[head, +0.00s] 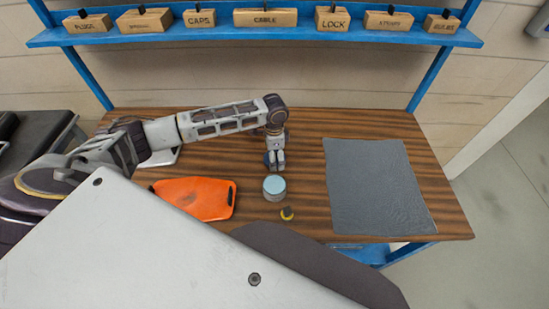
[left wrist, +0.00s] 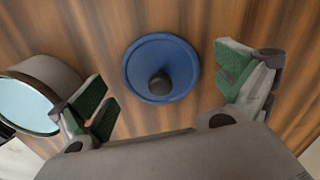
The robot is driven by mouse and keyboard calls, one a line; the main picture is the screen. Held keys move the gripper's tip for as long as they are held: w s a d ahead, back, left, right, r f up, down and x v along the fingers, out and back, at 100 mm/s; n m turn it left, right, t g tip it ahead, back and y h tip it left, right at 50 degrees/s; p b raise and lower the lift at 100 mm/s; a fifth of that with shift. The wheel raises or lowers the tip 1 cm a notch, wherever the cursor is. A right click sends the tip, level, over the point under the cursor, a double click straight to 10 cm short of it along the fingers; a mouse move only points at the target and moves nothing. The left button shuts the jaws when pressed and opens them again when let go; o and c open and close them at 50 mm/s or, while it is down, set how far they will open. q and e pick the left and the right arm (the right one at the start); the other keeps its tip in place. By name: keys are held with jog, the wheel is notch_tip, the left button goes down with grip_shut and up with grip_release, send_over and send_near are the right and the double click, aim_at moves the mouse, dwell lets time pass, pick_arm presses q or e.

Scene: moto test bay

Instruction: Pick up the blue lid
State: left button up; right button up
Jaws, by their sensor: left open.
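The blue lid (left wrist: 183,62) is a round disc with a dark knob, lying on the wooden table in the left wrist view. In the head view it is mostly hidden by my left gripper (head: 275,164). That gripper is open and empty, pointing down above the lid. In the left wrist view its green-padded fingers stand on either side of the lid, apart from it. A grey round canister (head: 273,194) with a pale blue top stands just in front of the gripper; it also shows at the left of the left wrist view (left wrist: 52,77). My right gripper is out of view.
An orange case (head: 196,198) lies left of the canister and a small yellow-and-dark item (head: 287,214) in front of it. A grey mat (head: 377,185) covers the right of the table (head: 308,150). A blue shelf (head: 226,35) with labelled wooden blocks spans the back.

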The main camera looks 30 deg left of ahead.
pick_arm(q)
jog(key=shift+s, duration=0.15)
jog(key=c, duration=1.5)
jog(key=shift+c, duration=1)
